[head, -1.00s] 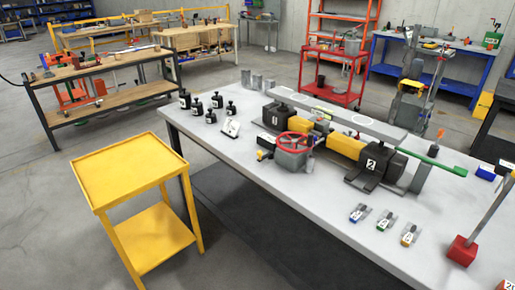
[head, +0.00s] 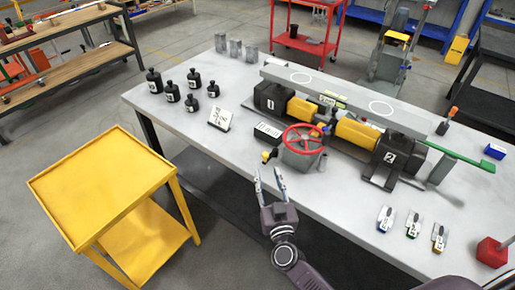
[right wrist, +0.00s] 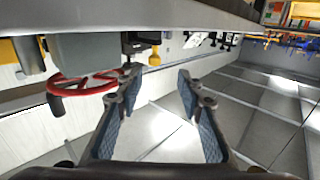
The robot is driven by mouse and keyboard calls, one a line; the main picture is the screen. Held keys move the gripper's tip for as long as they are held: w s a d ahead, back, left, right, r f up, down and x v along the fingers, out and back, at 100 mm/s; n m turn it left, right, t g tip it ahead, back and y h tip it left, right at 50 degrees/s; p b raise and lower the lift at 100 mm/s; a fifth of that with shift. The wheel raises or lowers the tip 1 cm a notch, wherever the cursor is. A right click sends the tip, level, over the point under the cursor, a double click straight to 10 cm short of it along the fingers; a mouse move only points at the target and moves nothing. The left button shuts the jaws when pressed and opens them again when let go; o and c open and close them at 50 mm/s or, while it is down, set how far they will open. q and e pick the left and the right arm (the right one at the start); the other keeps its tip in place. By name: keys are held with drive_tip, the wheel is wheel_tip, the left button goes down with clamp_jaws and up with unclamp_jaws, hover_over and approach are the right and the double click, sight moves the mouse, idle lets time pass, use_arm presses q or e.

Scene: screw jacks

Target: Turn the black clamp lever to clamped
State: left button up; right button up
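A small black fitting with a yellow knob (head: 267,156) sticks out at the housing's left; the knob also shows in the wrist view (right wrist: 154,57). I cannot tell for sure which part is the black clamp lever. My left gripper is not in view.
Two black-and-yellow jacks, marked 1 (head: 270,100) and 2 (head: 388,158), lie behind the housing along a grey beam (head: 345,95). A green bar (head: 462,158) extends right. Black weights (head: 172,94) stand at left. A yellow cart (head: 100,180) stands left of the table.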

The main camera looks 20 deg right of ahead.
sight(266, 157)
drive_tip(key=w, duration=0.2)
drive_tip(key=w+d, duration=0.1)
drive_tip(key=shift+d+r, duration=0.1)
drive_tip(key=shift+r, duration=0.15)
drive_tip(key=w, duration=0.3)
drive_tip(key=shift+w+d+f, duration=0.2)
drive_tip(key=shift+w, duration=0.15)
drive_tip(key=shift+w+r, duration=0.1)
drive_tip(key=shift+w, duration=0.25)
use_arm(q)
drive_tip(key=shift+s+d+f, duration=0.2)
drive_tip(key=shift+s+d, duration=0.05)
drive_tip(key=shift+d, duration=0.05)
use_arm(e)
drive_tip(key=shift+c, duration=0.4)
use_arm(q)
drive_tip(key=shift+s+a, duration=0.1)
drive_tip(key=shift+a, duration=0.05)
use_arm(e)
clamp_jaws()
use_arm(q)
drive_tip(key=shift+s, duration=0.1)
